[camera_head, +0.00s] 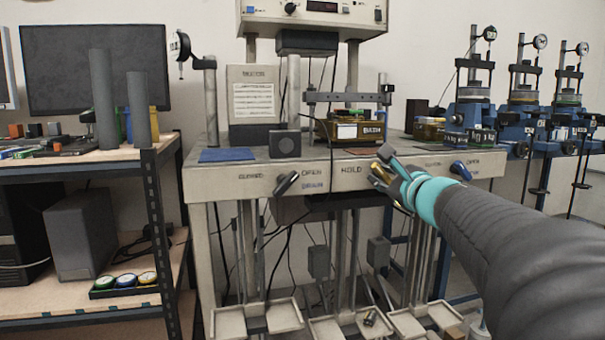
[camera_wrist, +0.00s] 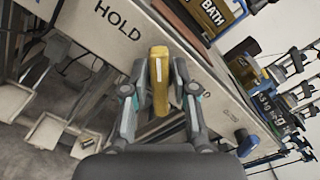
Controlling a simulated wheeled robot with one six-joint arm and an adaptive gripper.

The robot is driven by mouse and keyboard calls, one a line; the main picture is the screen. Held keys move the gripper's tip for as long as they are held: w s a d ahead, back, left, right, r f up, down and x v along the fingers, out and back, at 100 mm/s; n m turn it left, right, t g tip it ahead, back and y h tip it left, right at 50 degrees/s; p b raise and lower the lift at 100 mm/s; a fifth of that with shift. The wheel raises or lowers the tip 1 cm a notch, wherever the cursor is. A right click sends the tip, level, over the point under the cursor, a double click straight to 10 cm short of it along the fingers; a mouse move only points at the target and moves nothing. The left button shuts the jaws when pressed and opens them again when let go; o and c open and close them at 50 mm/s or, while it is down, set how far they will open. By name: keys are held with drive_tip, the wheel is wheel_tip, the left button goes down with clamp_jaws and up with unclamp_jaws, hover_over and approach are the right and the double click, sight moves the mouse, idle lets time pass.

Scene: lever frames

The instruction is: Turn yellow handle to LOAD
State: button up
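The yellow handle (camera_wrist: 159,80) stands between the two fingers of my gripper (camera_wrist: 160,72) in the wrist view, to the right of and below the word HOLD on the pale front panel (camera_wrist: 85,12). The fingers flank it closely on both sides; I cannot tell whether they press on it. In the head view my gripper (camera_head: 383,168) is at the panel's front, just right of HOLD, and a little of the yellow handle (camera_head: 385,152) shows there, mostly covered by the fingers. No LOAD label is readable in either view.
A black handle (camera_head: 287,183) sits left on the panel beside CLOSED, OPEN and DRAIN. A blue handle (camera_head: 461,170) sits to the right. A box labelled BATH (camera_head: 357,131) stands on the bench above. Pale trays (camera_head: 330,329) lie below. A shelf (camera_head: 85,160) stands at left.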

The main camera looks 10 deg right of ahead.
clamp_jaws()
drive_tip(key=shift+m, duration=0.3)
drive_tip(key=m, duration=0.2)
drive_tip(key=m+p, duration=0.1)
drive_tip(key=m, duration=0.1)
drive_tip(key=shift+d+r, duration=0.15)
drive_tip(key=shift+r, duration=0.05)
drive_tip(key=m+p, duration=0.2)
drive_tip(key=m, duration=0.3)
drive_tip(key=shift+d+r, duration=0.1)
drive_tip(key=shift+d, duration=0.05)
drive_tip(key=m+p, duration=0.3)
drive_tip(key=m, duration=0.2)
drive_tip(key=shift+d, duration=0.1)
drive_tip(key=shift+d+f+m+p, duration=0.1)
drive_tip(key=shift+f+m+p, duration=0.1)
drive_tip(key=shift+m+p, duration=1.25)
drive_tip(key=shift+m+b, duration=0.3)
drive_tip(key=shift+m, duration=0.05)
